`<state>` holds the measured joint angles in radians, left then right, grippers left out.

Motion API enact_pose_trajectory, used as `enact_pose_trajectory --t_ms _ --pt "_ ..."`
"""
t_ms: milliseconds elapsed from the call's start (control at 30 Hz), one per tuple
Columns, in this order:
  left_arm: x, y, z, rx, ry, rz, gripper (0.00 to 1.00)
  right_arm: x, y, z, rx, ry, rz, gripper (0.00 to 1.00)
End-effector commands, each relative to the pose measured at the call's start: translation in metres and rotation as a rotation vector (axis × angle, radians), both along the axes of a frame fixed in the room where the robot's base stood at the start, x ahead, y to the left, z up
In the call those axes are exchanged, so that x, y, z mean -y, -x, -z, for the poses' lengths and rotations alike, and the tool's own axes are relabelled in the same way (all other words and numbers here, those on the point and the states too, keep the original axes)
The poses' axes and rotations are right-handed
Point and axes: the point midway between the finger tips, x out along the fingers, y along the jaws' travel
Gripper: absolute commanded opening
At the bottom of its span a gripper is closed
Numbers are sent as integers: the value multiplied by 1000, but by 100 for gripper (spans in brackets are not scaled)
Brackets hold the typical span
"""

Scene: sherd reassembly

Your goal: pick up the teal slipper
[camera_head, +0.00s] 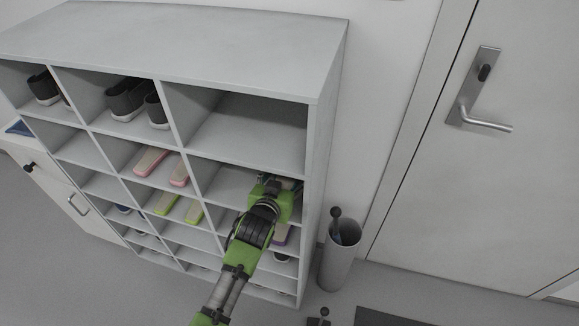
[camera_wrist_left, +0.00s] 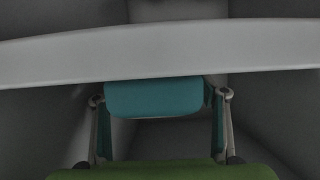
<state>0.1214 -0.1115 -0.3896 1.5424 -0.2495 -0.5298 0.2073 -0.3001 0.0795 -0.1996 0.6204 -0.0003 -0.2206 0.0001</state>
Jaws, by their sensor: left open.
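The teal slipper (camera_wrist_left: 155,98) shows in the left wrist view as a rounded teal end just below a pale shelf board. My left gripper (camera_wrist_left: 161,96) is open, with one finger on each side of the slipper; I cannot tell whether either finger touches it. In the head view my left gripper (camera_head: 279,183) reaches into the right-hand compartment of the second row of the rack. There the gripper and arm hide most or all of the slipper. My right gripper is not in view.
The grey shoe rack (camera_head: 190,28) has narrow compartments with thin dividers. Dark shoes (camera_head: 127,98), pink slippers (camera_head: 151,161) and yellow-green slippers (camera_head: 166,204) stand in other compartments. The pale shelf board (camera_wrist_left: 160,52) crosses close above the gripper. A bin (camera_head: 338,265) stands right of the rack, near a door (camera_head: 490,170).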

Motion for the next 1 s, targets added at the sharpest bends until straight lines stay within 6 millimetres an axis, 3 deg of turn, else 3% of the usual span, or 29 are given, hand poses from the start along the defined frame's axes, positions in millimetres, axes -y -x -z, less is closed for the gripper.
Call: enact_pose_trajectory --t_ms 200,333,767,1000 --pt "0 -1 0 1 0 0 66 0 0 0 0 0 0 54" --pt "0 -1 0 1 0 0 35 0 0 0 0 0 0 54" --pt "0 -1 -4 2 1 0 34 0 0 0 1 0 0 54" --pt "1 -2 -33 8 2 0 34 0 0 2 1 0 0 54"
